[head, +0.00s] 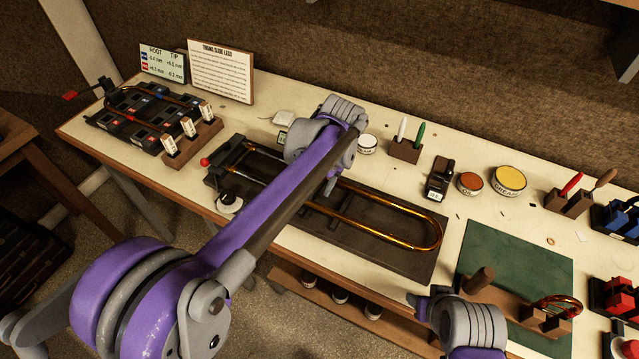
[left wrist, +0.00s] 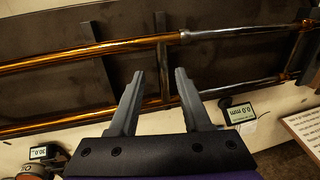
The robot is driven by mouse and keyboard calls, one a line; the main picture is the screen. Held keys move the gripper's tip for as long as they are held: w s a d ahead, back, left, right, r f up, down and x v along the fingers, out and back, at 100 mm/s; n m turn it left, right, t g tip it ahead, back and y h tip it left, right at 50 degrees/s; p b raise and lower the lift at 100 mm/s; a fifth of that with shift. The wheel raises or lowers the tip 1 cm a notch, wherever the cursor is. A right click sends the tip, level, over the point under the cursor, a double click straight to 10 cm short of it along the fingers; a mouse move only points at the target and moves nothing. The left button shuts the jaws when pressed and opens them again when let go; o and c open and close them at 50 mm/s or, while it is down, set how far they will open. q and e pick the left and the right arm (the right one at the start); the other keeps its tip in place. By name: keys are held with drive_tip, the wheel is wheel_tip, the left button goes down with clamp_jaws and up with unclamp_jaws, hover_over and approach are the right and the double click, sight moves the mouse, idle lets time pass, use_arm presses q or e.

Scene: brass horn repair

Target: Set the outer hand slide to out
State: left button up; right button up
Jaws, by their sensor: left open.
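The hand slide (head: 425,225), a long U of brass tubes, lies on a dark board (head: 375,248) on the bench; its bow is at the right end. In the left wrist view, two parallel brass tubes (left wrist: 90,51) with silver sections (left wrist: 215,33) run across the board. My left gripper (head: 331,186) is over the slide, its fingers mostly hidden by my arm. In the left wrist view its jaws (left wrist: 155,75) are apart, with a dark crosspiece (left wrist: 161,55) seen between them. Contact cannot be told. My right wrist shows at bottom right; its jaws are unclear.
A small display (left wrist: 240,113) reads 0.0 mm. A slide legs sign (head: 220,70) and a dark block rack (head: 140,125) stand at left. Round tins (head: 508,180) and tool holders (head: 405,150) line the back. A green mat (head: 500,250) lies right of the board.

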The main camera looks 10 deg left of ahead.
use_arm(q)
wheel_tip(320, 180, up, 10)
drive_tip(key=d, duration=0.2)
drive_tip(key=shift+s+p, duration=0.3)
drive_tip(key=shift+s, duration=0.1)
drive_tip(key=s+a+f+n+t, duration=0.1)
drive_tip(key=s+a+f, duration=0.3)
drive_tip(key=s, duration=0.3)
drive_tip(key=s+a+f+n+t+h, duration=0.1)
drive_tip(key=s+a+f, duration=0.3)
drive_tip(key=s, duration=0.4)
drive_tip(key=s+a+f+n+t+h, duration=0.1)
drive_tip(key=s+a+f+n+t, duration=0.1)
drive_tip(key=s+a+f, duration=0.3)
drive_tip(key=s, duration=0.2)
drive_tip(key=shift+s+f+t, duration=0.25)
drive_tip(key=shift+s+t, duration=0.05)
